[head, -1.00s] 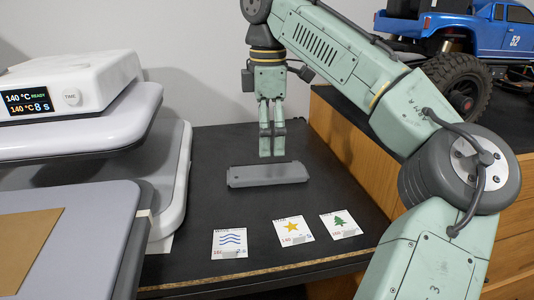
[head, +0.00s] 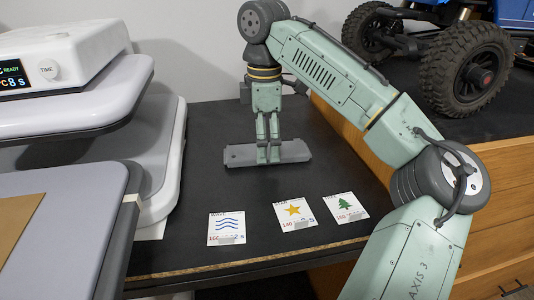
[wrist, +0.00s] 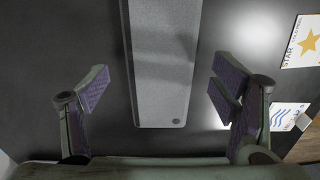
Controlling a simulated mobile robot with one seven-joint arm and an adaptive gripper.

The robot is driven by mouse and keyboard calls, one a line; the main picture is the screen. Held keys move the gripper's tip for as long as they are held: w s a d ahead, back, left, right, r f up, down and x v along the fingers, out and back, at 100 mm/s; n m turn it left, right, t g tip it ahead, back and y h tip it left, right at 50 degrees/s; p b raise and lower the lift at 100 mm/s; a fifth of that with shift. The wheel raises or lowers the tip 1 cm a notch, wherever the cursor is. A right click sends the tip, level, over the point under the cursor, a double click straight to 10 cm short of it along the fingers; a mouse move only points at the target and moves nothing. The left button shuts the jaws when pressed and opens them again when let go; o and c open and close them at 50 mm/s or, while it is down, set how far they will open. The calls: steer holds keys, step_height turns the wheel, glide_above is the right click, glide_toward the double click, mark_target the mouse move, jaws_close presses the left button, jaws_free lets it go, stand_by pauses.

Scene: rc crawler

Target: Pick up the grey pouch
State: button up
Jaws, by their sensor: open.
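The grey pouch (head: 240,156) is a long, flat grey bar shape lying on the black table behind the cards in the head view. My gripper (head: 268,158) points straight down, and its fingers overlap the middle of the pouch. In the wrist view the pouch (wrist: 165,50) runs from the top edge down between the fingers of my gripper (wrist: 162,88). The fingers are open, one on each side, with a visible gap to the pouch on both sides. Its far end is cut off in the wrist view.
A wave card (head: 226,229), a star card (head: 295,213) and a tree card (head: 345,207) lie in front of the pouch. A heat press (head: 160,150) stands at the left. A blue crawler (head: 468,72) stands on the wooden cabinet at the right. Table around the pouch is clear.

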steer(key=shift+f, duration=0.6)
steer(key=shift+c, duration=0.4)
steer(key=c, duration=1.1)
steer(key=shift+c, duration=0.3)
